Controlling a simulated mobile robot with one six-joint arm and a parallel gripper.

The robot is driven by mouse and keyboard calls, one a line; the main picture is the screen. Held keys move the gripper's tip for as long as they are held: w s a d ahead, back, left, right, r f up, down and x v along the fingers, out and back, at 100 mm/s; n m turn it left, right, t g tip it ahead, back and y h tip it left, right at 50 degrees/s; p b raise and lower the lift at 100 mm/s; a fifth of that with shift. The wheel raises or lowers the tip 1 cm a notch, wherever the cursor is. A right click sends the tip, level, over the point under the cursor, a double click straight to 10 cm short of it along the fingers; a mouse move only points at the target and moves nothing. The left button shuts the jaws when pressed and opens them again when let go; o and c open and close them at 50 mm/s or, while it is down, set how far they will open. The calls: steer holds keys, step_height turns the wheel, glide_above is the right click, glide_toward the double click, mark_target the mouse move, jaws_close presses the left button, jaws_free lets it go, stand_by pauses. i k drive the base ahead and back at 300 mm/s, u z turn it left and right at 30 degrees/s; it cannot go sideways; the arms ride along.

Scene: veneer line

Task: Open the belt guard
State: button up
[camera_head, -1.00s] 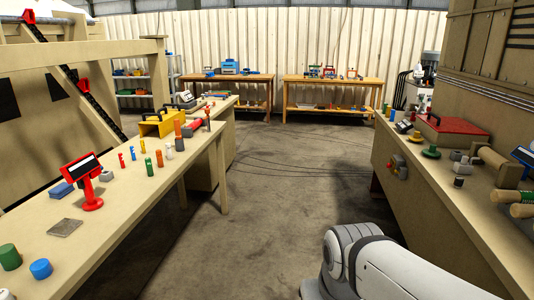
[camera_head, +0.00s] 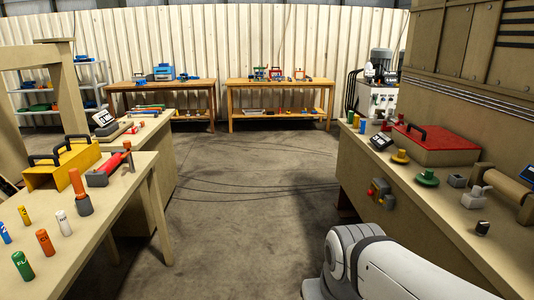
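Two handled covers are in view, and I cannot tell for certain which one is the belt guard. A yellow cover (camera_head: 75,166) with black handles sits on the left bench. A flat red cover (camera_head: 435,146) with a black handle lies on the right bench against the beige machine housing; it looks shut. My grey-white arm shows at the bottom right, apart from both covers. My gripper is out of view.
The left bench (camera_head: 120,180) holds small coloured cylinders and a red-and-grey tool (camera_head: 108,170). The right bench (camera_head: 440,232) carries knobs, a roller (camera_head: 505,185) and a switch box (camera_head: 381,193) on its side. The concrete floor (camera_head: 245,200) between is clear, crossed by thin cables.

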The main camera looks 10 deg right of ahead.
mark_target(432, 138)
steer(key=z, duration=0.3)
steer(key=i, duration=1.6)
steer(key=z, duration=0.7)
steer(key=i, duration=2.1)
steer(key=z, duration=0.35)
